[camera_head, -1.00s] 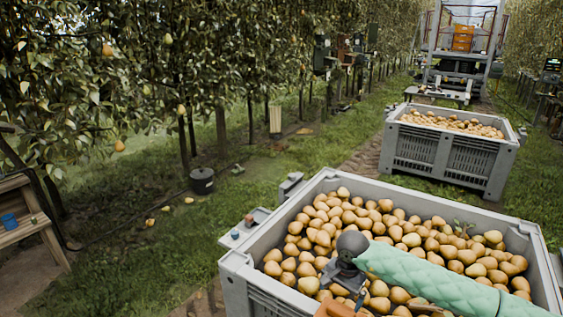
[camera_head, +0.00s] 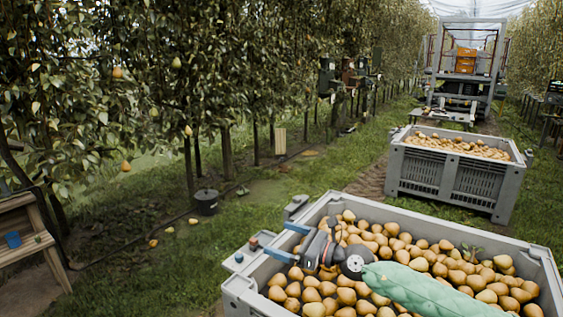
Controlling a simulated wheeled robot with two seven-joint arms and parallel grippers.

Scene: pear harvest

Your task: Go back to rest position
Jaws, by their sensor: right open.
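My right gripper (camera_head: 289,242) reaches in from the right on an arm with a pale green sleeve. Its two blue fingers point left and stand apart, with nothing between them. It is over the left part of the near grey bin (camera_head: 238,291), close to the left rim in the picture. The bin holds many yellow-brown pears (camera_head: 420,262). The gripper and arm hide some of the pears. My left gripper is not in view.
A second grey bin (camera_head: 455,178) of pears stands behind. A wheeled platform (camera_head: 468,60) with orange crates is farther back. Pear trees line the left. A black bucket (camera_head: 206,201) and a wooden stand (camera_head: 30,235) are left; grass lies between.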

